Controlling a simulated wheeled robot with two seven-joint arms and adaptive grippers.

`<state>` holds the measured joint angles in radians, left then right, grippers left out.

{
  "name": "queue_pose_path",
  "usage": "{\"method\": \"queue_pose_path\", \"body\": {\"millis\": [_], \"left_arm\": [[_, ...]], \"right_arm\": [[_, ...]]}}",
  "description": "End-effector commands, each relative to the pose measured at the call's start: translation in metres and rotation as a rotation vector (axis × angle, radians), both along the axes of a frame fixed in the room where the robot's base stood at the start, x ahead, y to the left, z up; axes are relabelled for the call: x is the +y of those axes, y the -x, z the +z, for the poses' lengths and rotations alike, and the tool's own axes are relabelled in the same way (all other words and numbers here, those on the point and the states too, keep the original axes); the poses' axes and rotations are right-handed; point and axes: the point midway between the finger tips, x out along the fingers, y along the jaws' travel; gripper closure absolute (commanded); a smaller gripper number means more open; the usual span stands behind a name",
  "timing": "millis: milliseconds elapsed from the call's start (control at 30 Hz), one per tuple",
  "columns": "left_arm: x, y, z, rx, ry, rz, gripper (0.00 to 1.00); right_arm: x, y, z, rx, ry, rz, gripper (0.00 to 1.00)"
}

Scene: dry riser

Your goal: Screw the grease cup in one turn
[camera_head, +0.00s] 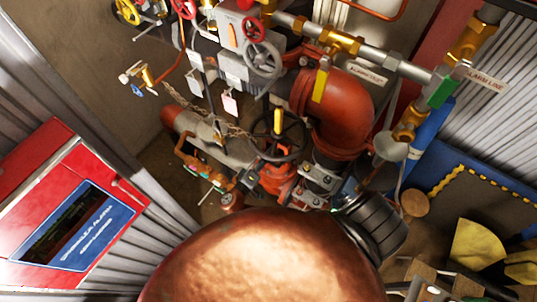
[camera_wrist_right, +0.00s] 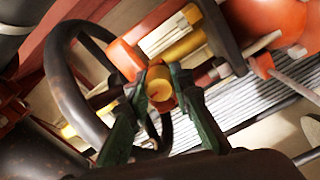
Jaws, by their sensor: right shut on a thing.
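In the right wrist view, my right gripper (camera_wrist_right: 161,80) has its two dark green fingers on either side of a small round brass-yellow piece, which looks like the grease cup (camera_wrist_right: 158,90). The fingers are shut on it, and its round end faces the camera. The dark rim of a handwheel (camera_wrist_right: 66,85) curves close by on the left. In the head view, a black handwheel (camera_head: 298,140) stands at the middle, with an upright yellow part near its centre. I cannot make out the grease cup or the right gripper there. My left gripper is not in view.
A large copper-coloured dome (camera_head: 265,262) hides the bottom middle of the head view. An orange-red pipe elbow (camera_head: 345,115) stands beside the handwheel. A red cabinet (camera_head: 75,210) is at left. Valves and grey pipe crowd the top. Yellow cloth-like pieces (camera_head: 478,245) lie at lower right.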

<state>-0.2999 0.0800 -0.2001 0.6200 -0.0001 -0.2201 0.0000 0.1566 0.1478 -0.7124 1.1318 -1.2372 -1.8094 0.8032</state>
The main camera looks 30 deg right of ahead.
Motion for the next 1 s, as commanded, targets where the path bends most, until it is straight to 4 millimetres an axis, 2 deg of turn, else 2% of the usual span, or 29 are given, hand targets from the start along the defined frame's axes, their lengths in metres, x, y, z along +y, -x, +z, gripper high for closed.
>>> {"method": "queue_pose_path", "body": {"millis": [200, 233, 467, 767, 867, 1000], "left_arm": [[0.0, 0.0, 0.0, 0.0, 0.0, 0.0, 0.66], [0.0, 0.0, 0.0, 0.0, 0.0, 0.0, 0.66], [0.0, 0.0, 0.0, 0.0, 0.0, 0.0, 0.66], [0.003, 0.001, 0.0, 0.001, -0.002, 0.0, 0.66], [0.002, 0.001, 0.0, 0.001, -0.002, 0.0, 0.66], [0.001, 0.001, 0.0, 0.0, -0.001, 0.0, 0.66]], "right_arm": [[0.001, 0.001, -0.001, 0.003, -0.001, 0.0, 1.0], [0.001, 0.001, -0.001, 0.003, -0.001, 0.0, 0.77], [0.0, 0.0, -0.001, 0.002, 0.0, -0.001, 0.61], [0.001, 0.001, 0.0, 0.001, 0.0, 0.0, 0.61], [0.009, 0.003, -0.001, 0.002, -0.002, 0.0, 0.61], [0.03, 0.012, -0.001, 0.003, -0.004, 0.001, 0.61]]}}
